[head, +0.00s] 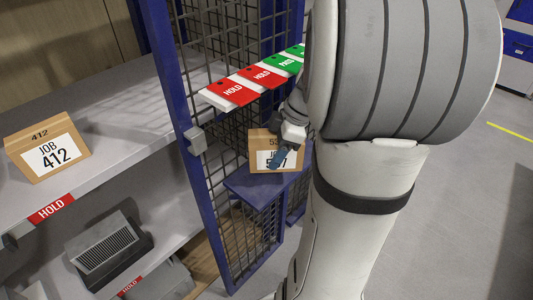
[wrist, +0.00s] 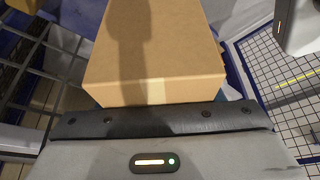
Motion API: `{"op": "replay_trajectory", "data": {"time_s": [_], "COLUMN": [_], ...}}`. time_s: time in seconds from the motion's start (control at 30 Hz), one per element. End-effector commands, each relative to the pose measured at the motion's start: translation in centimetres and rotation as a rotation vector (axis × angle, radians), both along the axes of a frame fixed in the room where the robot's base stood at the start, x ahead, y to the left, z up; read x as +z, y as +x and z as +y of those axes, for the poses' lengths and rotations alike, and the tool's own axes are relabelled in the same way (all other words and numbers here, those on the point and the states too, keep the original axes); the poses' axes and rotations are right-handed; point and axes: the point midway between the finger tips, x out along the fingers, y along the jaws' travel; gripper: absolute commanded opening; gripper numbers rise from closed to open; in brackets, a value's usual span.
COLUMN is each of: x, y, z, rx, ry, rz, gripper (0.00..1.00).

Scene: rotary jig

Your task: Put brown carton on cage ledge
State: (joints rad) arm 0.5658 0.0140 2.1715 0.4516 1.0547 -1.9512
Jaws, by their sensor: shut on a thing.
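The brown carton (head: 259,140) carries a white JOB label, partly covered by my gripper; its number cannot be fully read. My gripper (head: 281,152) is shut on it, with one dark finger across the label. The blue cage ledge (head: 250,186) lies directly under the carton, which looks upright at or just above it; I cannot tell whether they touch. In the wrist view the carton (wrist: 155,60) fills the upper middle, its plain face and tape strip against the dark gripper edge (wrist: 160,121).
A second brown carton marked 412 (head: 46,146) stands on the grey shelf (head: 120,100) at left. Red HOLD and green tags (head: 285,63) hang on a white rail above the ledge. Blue-framed mesh (head: 200,165) borders the ledge. A grey vented box (head: 105,250) sits below.

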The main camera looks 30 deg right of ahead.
Motion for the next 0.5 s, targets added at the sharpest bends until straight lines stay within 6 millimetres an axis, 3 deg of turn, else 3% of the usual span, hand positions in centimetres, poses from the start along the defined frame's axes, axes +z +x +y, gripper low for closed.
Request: {"op": "replay_trajectory", "data": {"time_s": [0.5], "x": [-5.8], "y": [-0.1], "z": [0.0], "rx": [-0.002], "ry": [0.003], "rz": [0.006], "gripper": [0.23]}}
